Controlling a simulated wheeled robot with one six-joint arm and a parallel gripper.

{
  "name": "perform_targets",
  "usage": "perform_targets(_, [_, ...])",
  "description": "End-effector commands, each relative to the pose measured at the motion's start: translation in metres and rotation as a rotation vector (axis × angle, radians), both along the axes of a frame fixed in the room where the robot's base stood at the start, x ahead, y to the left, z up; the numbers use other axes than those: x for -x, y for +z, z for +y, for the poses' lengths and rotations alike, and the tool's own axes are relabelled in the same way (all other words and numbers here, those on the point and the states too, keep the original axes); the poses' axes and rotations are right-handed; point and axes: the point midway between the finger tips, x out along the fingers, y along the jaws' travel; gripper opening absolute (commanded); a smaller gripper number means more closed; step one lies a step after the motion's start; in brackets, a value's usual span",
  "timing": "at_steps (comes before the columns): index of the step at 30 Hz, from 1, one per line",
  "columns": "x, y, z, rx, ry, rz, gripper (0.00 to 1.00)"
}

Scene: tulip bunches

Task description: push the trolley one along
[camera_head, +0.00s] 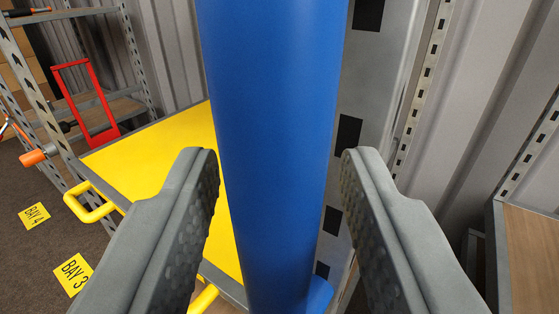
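A thick blue upright post (270,140) fills the middle of the view and leans slightly. My gripper (280,160) is open, with one grey finger on each side of the post. Narrow gaps show beside the post lower down; I cannot tell whether it lies between the fingertips or just beyond them. A flat yellow deck (165,150) with a yellow loop handle (92,205) lies behind and left of the post. It may be the trolley, but how the post joins it is hidden.
Yellow floor labels BAY 4 (34,214) and BAY 3 (73,273) lie on the dark floor at left. A red frame (87,100) stands by a grey rack at upper left. A perforated grey upright (375,130) and a wooden shelf (530,255) crowd the right.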

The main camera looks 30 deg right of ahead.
Motion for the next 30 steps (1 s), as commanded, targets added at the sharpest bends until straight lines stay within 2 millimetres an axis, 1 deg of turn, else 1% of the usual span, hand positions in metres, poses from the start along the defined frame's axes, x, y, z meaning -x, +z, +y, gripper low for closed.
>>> perform_targets(6, [0.000,0.000,0.000,0.000,0.000,0.000,0.39])
perform_targets(8, [0.000,0.000,0.000,0.000,0.000,0.000,0.27])
perform_targets(9, [0.000,0.000,0.000,0.000,0.000,0.000,0.19])
perform_targets(12, [0.000,0.000,0.000,0.000,0.000,0.000,0.00])
perform_targets(19, [-0.001,0.000,0.001,0.000,0.001,0.000,0.00])
perform_targets(23, [-0.007,0.001,0.005,0.000,0.001,-0.001,0.00])
perform_targets(26, [-0.018,0.000,0.011,0.001,0.002,0.000,0.00])
perform_targets(30, [-0.042,0.000,0.025,0.000,0.003,-0.001,0.00])
